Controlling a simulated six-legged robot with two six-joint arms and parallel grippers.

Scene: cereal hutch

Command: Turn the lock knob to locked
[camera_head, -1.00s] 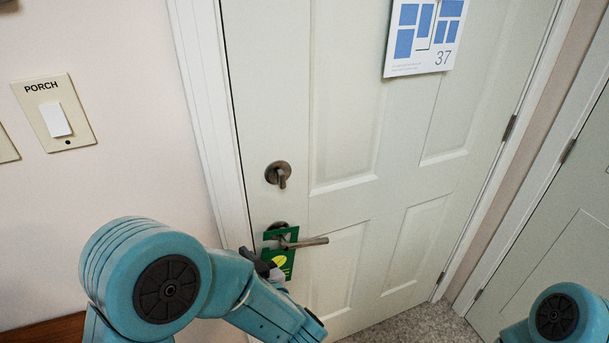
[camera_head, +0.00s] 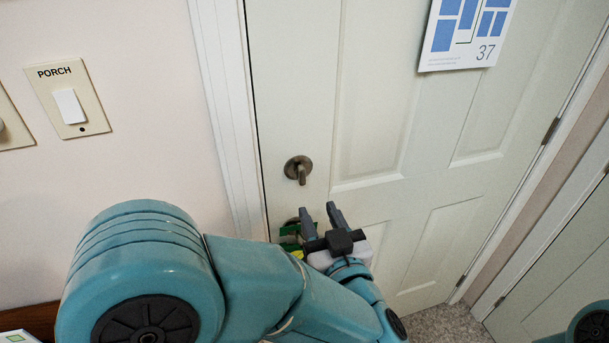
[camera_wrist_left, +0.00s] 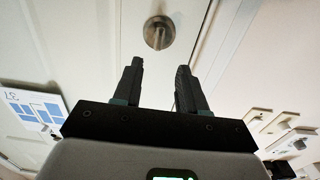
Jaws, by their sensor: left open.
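The lock knob (camera_head: 298,170) is a dark bronze thumb-turn on a round plate, high on the left side of the white door (camera_head: 365,120). Its grip points downward in the head view. My left gripper (camera_head: 320,211) is open and empty just below the knob, fingers pointing up towards it, apart from it. In the left wrist view the knob (camera_wrist_left: 159,33) shows beyond and between the open fingertips (camera_wrist_left: 160,65). The door handle below and its green hanging tag (camera_head: 290,232) are mostly hidden behind my left gripper. My right gripper is not in view.
A porch switch plate (camera_head: 68,98) is on the wall at left. A paper calendar (camera_head: 466,32) marked 37 hangs on the door, upper right. A second door (camera_head: 565,250) stands at far right. The door surface around the knob is clear.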

